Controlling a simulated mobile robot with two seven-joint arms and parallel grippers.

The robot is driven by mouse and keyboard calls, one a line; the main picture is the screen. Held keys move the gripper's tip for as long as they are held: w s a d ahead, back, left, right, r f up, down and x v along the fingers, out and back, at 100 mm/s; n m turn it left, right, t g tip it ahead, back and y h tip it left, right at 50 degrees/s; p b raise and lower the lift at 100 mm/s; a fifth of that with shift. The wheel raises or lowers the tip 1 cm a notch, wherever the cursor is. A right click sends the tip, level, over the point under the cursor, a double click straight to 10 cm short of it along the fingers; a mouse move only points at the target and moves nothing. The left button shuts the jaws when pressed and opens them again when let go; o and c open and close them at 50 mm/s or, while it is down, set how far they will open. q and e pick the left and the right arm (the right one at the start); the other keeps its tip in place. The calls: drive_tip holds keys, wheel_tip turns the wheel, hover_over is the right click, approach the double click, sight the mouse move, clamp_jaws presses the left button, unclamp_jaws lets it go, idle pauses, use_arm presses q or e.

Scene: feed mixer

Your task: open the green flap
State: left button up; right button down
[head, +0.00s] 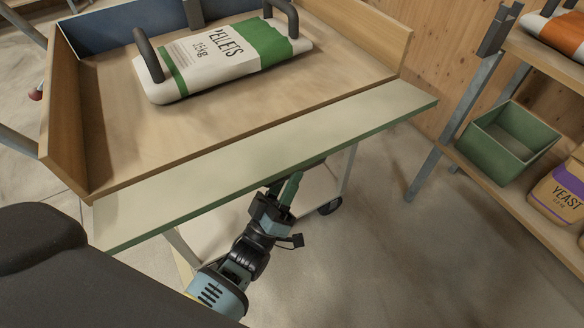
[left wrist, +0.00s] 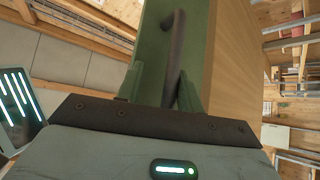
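The green flap (head: 270,150) runs along the front edge of the wooden tray in the head view. It shows a pale upper face and a green front edge. In the left wrist view the flap's green face (left wrist: 150,45) carries a dark curved bar handle (left wrist: 174,50). My left gripper (head: 284,187) is just below the flap's front edge. In the left wrist view its green fingers (left wrist: 160,88) stand apart, with the handle between them, nearer the right finger. I cannot tell whether they touch the handle. My right gripper is in neither view.
A pellets bag (head: 225,58) lies in the wooden tray (head: 150,135). To the right, a shelf holds a green bin (head: 508,142) and a yeast bag (head: 562,192). The floor (head: 390,255) between is clear.

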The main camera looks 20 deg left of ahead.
use_arm(q)
drive_tip(key=shift+v, duration=2.8)
drive_tip(key=shift+s+f, duration=0.1)
drive_tip(key=w+a+b+v, duration=0.1)
drive_tip(key=b+v, duration=0.3)
drive_tip(key=v, duration=0.4)
drive_tip(key=shift+s+a+f, duration=0.25)
drive_tip(key=shift+s+f, duration=0.1)
drive_tip(key=shift+f, duration=0.3)
